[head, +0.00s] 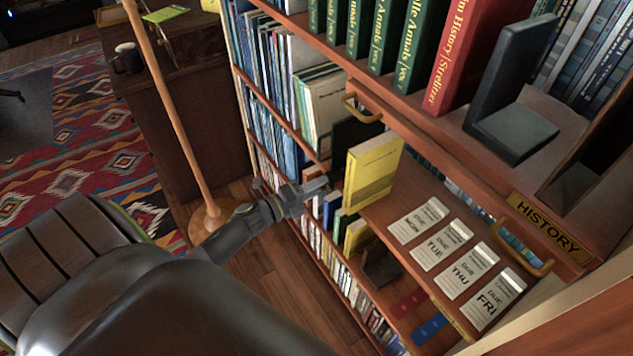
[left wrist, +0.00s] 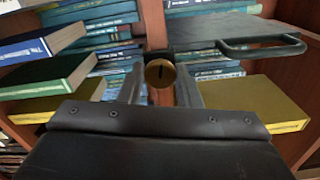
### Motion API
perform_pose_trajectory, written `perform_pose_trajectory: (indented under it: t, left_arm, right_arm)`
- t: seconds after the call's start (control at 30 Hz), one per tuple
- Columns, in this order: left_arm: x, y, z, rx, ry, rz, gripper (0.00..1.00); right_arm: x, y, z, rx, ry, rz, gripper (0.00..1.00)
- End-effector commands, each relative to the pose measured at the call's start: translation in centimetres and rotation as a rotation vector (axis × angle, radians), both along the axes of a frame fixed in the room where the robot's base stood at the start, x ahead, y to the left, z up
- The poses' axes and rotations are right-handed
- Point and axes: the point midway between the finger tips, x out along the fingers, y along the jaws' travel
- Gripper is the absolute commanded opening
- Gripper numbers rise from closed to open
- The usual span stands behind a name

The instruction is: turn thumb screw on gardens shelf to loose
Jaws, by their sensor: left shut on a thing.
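The thumb screw (left wrist: 160,73) is a round brass head with a dark, roughly level slot. It sits on the front of a wooden upright between bookshelf bays in the left wrist view. My left gripper (head: 308,189) reaches the bookcase's front edge in the head view. In the left wrist view its two grey fingers stand on either side of the screw, shut on it. The screw is hidden or too small to make out in the head view. No gardens label is readable. My right gripper is out of view.
A yellow book (head: 372,168) sticks out near my left gripper. Due-day cards (head: 442,242) lie on a pulled-out board below the HISTORY label (head: 547,228). A black bookend (head: 510,100) stands on the upper shelf. A wooden pole (head: 170,110) stands left of the bookcase.

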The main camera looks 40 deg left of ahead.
Motion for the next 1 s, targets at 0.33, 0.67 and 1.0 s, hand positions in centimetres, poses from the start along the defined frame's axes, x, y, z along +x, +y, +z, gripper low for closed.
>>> perform_pose_trajectory:
  t: [0.33, 0.67, 1.0]
  left_arm:
    - [0.0, 0.0, 0.2, -0.305, 0.129, 0.002, 0.08]
    - [0.0, 0.0, 0.1, -0.587, 0.246, 0.002, 0.08]
    - [0.0, 0.0, 0.0, -0.798, 0.332, 0.001, 0.08]
  right_arm:
    - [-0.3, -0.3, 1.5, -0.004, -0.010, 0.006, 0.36]
    - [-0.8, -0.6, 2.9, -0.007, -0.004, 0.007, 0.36]
    - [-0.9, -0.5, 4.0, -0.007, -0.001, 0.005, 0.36]
